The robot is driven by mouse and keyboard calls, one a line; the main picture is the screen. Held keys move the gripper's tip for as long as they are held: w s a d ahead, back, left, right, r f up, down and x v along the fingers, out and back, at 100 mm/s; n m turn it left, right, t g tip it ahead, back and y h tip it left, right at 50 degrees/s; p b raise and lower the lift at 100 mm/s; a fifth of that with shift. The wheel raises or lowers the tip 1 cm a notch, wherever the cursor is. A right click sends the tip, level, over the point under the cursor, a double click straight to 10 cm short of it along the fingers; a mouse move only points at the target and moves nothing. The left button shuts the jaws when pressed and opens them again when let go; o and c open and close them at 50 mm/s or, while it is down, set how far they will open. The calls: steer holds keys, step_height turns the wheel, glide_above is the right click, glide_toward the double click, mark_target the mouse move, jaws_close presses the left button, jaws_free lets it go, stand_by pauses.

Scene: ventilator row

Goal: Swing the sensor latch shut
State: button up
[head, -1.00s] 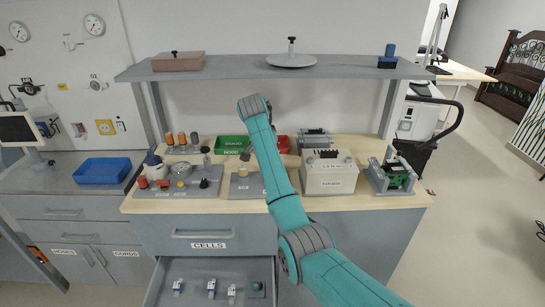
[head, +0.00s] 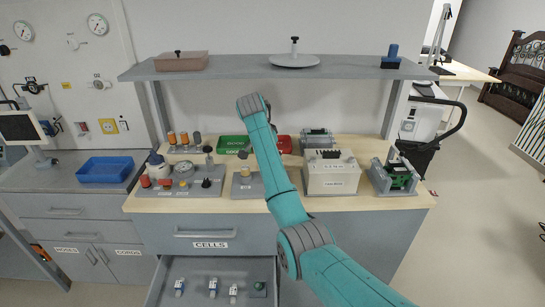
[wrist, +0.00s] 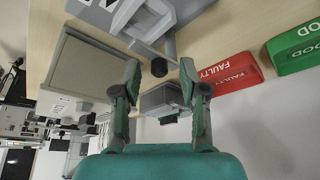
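In the wrist view my gripper (wrist: 159,72) is open, with its two fingers apart and nothing held between them. A grey fixture (wrist: 172,30) with a white label lies beyond the fingertips. I see no clear touch between knob and fingers. In the head view a grey plate (head: 243,188) with a yellowish cylinder (head: 244,170) shows left of my arm. My gripper is hidden behind my arm there.
A beige box (head: 333,177) stands right of my arm, with a green-board fixture (head: 398,178) farther right. Green (head: 233,142) and red (head: 284,144) bins and a grey device (head: 318,138) stand behind. A shelf (head: 350,69) spans above. The cells drawer (head: 200,297) is open below.

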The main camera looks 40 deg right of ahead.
steer(key=shift+r, duration=0.1)
step_height(320, 180, up, 10)
stand_by(0.6)
stand_by(0.5)
